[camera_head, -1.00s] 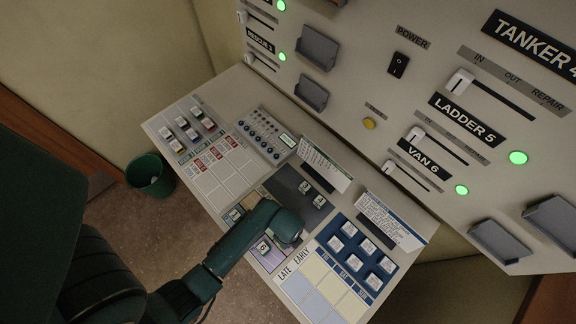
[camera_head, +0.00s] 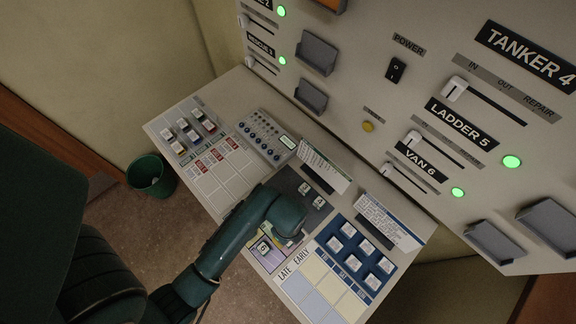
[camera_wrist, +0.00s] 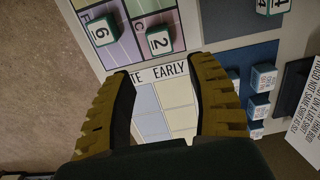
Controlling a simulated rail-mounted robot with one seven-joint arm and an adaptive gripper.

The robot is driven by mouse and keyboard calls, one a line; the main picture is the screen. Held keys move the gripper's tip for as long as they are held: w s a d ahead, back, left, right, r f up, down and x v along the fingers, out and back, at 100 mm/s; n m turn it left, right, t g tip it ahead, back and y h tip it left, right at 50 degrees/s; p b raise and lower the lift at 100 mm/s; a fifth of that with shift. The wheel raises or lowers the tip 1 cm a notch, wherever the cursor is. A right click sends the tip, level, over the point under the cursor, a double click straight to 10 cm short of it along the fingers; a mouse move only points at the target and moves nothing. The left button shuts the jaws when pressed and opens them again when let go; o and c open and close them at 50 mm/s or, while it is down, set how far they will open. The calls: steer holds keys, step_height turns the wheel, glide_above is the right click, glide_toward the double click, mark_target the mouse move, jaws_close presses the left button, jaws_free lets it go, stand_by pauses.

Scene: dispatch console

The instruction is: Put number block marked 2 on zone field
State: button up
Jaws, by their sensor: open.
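The block marked 2 (camera_wrist: 159,40), white-topped with a green edge, sits in a cell of the coloured grid (camera_wrist: 133,48) in the wrist view. A block marked 6 (camera_wrist: 102,30) sits in the cell to its left; a block in the head view (camera_head: 264,247) is on that grid too. My gripper (camera_wrist: 163,70) is open and empty, its fingertips just below the block marked 2 in the wrist view and apart from it. In the head view my arm hides part of the grid. I cannot read any label saying zone.
A dark grey pad (camera_head: 290,181) with two blocks lies above the grid; a block marked 4 (camera_wrist: 270,5) shows in the wrist view. A blue tray (camera_head: 327,235) of blocks is to the right, beside the LATE/EARLY board (camera_head: 318,273). Card holders (camera_head: 317,178) stand behind.

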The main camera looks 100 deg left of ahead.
steer(key=shift+r, duration=0.55)
steer(key=w+a+r+n+t+y, duration=0.25)
steer(key=w+r+t+y, duration=0.35)
steer(key=w+r, duration=1.4)
steer(key=w+d+r+n+t, duration=0.1)
steer(key=w+d+r+t, duration=0.6)
steer(key=w+r, duration=0.4)
steer(key=s+d+r+n+t+h, duration=0.1)
steer(key=s+d+r+t+h, duration=0.1)
steer(key=d+r, duration=0.8)
steer(key=s+d+r+n+t+h, duration=0.2)
steer(key=d+r+t+h, duration=0.2)
steer(key=r, duration=1.2)
steer(key=d+t, duration=0.3)
steer(key=d, duration=0.3)
steer(key=shift+d+r+h, duration=0.35)
steer(key=shift+h, duration=0.05)
